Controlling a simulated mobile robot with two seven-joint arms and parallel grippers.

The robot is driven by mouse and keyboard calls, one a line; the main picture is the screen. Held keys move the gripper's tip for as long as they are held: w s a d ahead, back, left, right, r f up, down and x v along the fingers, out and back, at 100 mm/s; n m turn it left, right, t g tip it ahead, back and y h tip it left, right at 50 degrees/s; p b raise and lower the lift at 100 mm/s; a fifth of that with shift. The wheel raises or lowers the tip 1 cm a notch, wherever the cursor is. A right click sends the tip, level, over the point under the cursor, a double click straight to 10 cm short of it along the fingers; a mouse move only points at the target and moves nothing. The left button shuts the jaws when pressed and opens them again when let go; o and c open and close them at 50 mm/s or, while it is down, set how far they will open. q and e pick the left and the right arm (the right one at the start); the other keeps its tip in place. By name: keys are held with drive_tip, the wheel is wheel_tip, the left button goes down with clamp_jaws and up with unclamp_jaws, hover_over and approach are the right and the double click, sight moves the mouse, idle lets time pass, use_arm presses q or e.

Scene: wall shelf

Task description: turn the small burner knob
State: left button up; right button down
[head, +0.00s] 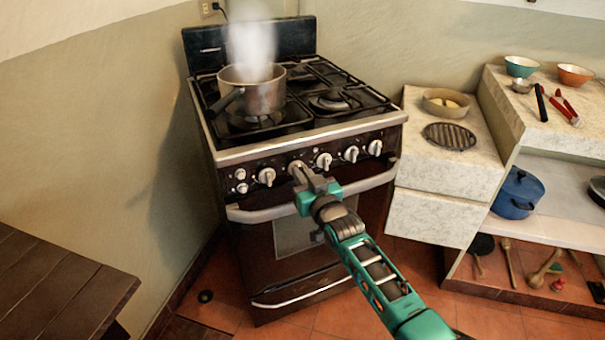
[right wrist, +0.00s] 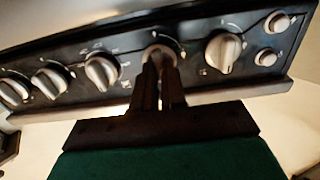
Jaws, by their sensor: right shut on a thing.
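The stove (head: 300,150) has a row of silver knobs along its dark front panel. My right gripper (head: 300,176) reaches the panel at the second large knob from the left (head: 296,166). In the right wrist view my two dark fingers (right wrist: 161,66) are shut on that knob (right wrist: 160,50), which is mostly hidden between and behind them. Free knobs show on both sides, one to the right (right wrist: 223,50) and several to the left (right wrist: 101,72) in the wrist view. My left gripper is not in view.
A steaming pot (head: 252,90) stands on the left front burner. The oven handle (head: 310,200) runs just below the knobs. A stone counter (head: 450,165) stands to the right with a bowl and a round grate. A dark wooden table (head: 60,285) is at the lower left.

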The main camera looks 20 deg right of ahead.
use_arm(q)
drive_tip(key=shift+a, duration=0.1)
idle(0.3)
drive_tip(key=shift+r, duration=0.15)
use_arm(e)
drive_tip(key=c, duration=1.2)
unclamp_jaws()
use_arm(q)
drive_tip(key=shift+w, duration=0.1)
use_arm(e)
drive_tip(key=shift+s+d, duration=0.1)
drive_tip(key=shift+s, duration=0.35)
use_arm(q)
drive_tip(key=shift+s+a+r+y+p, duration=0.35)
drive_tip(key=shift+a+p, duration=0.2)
drive_tip(key=shift+p, duration=0.65)
use_arm(e)
drive_tip(key=s, duration=0.4)
drive_tip(key=s+d, duration=0.1)
drive_tip(key=s, duration=0.7)
drive_tip(key=shift+d, duration=0.2)
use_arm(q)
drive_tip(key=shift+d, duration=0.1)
use_arm(e)
drive_tip(key=shift+f, duration=0.1)
